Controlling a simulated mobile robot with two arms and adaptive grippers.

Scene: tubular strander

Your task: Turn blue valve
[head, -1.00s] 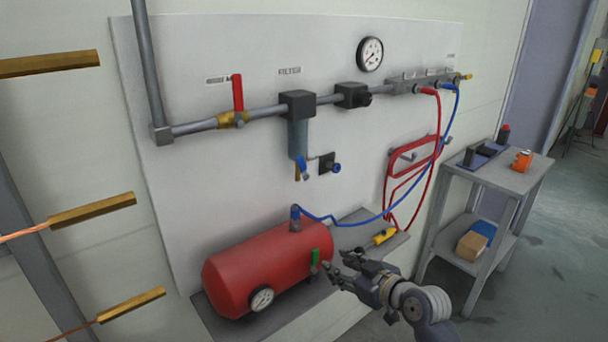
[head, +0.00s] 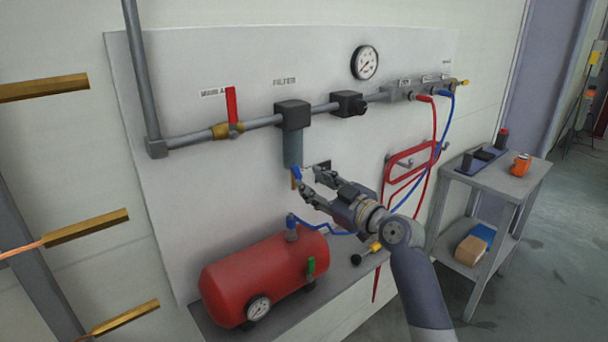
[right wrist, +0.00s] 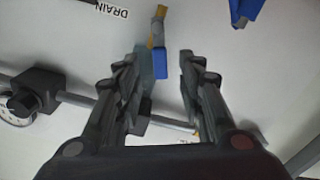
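The blue valve handle (head: 296,173) sits on a brass stem under the filter (head: 292,150) on the wall panel. In the right wrist view the blue handle (right wrist: 160,65) shows between the fingertips, with the brass stem (right wrist: 157,28) above it. My right gripper (head: 308,183) is open, its fingers pointing left at the handle from its right side. I cannot tell whether a finger touches it. In the right wrist view both fingers (right wrist: 162,62) stand apart on either side of the handle. My left gripper is not in view.
The red tank (head: 255,275) with a green handle (head: 311,267) lies below on a shelf. A red lever (head: 231,105) sits on the pipe at left. Red and blue hoses hang at right. A grey cart (head: 495,180) stands further right.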

